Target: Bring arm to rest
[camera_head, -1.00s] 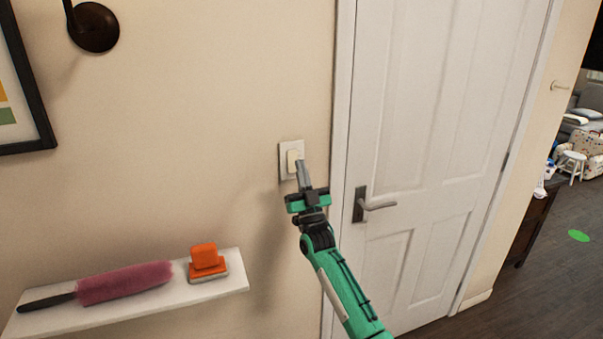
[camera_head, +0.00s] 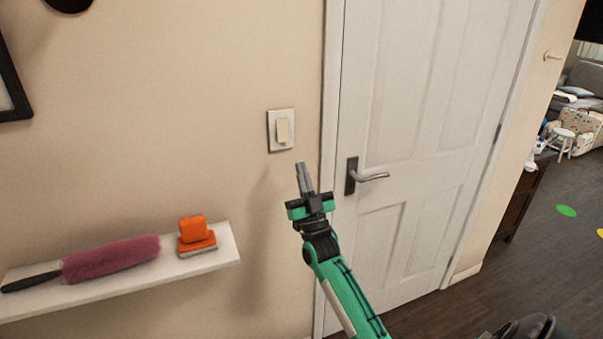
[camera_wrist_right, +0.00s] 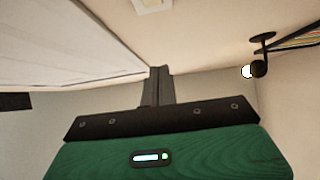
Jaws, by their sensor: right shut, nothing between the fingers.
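My right gripper (camera_head: 304,178) is shut and empty, its fingers pointing up just below the light switch (camera_head: 281,130) on the beige wall. A clear gap shows between the fingertips and the switch plate. In the right wrist view the shut fingers (camera_wrist_right: 157,86) stand together, with the switch (camera_wrist_right: 153,4) at the top edge. The green right arm reaches up from the bottom of the head view. My left gripper is not in view.
A white door (camera_head: 420,130) with a lever handle (camera_head: 368,176) is close to the right of my gripper. A white shelf (camera_head: 190,268) at lower left holds a pink duster (camera_head: 110,258) and an orange brush (camera_head: 196,235). Open floor (camera_head: 540,230) lies at the right.

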